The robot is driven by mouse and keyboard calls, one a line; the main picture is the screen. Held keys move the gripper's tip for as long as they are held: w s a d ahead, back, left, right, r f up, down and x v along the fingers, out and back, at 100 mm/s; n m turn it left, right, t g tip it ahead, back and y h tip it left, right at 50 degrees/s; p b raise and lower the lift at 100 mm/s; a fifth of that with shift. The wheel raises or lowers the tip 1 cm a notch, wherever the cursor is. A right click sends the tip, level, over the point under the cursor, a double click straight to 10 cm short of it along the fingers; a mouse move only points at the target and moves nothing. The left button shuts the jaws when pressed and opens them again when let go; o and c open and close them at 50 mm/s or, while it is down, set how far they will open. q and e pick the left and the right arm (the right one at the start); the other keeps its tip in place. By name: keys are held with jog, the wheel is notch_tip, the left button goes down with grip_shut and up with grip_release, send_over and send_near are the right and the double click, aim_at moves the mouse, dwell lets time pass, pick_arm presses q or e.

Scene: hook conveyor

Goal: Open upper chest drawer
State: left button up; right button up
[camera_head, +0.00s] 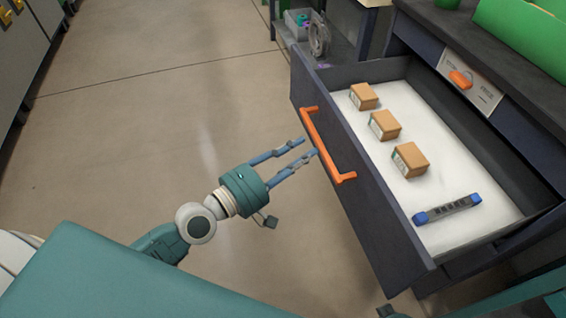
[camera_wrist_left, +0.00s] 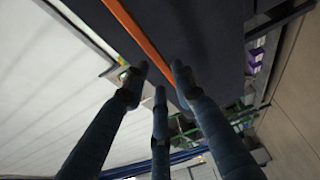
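The upper chest drawer (camera_head: 372,222) is pulled well out, and its white-lined inside shows. Its orange handle (camera_head: 328,150) runs along the dark front panel; the handle also shows in the left wrist view (camera_wrist_left: 140,35). My left gripper (camera_head: 308,148) is open and empty, with its blue fingers spread and pointing at the handle from just outside the drawer front. In the left wrist view the three fingers (camera_wrist_left: 158,88) are apart, close to the front panel, and none is closed around the handle. My right gripper is not clearly in view; a small dark part shows at the bottom edge.
Inside the drawer lie small cardboard boxes (camera_head: 385,125) and a blue-ended grey tool (camera_head: 447,208). The dark chest (camera_head: 500,60) carries a green bin (camera_head: 525,25) on top. A low shelf with a grey bin stands behind the drawer. The floor (camera_head: 190,110) to the left is clear.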

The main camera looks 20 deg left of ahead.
pick_arm(q)
jog(key=v, duration=0.6)
dwell(0.5)
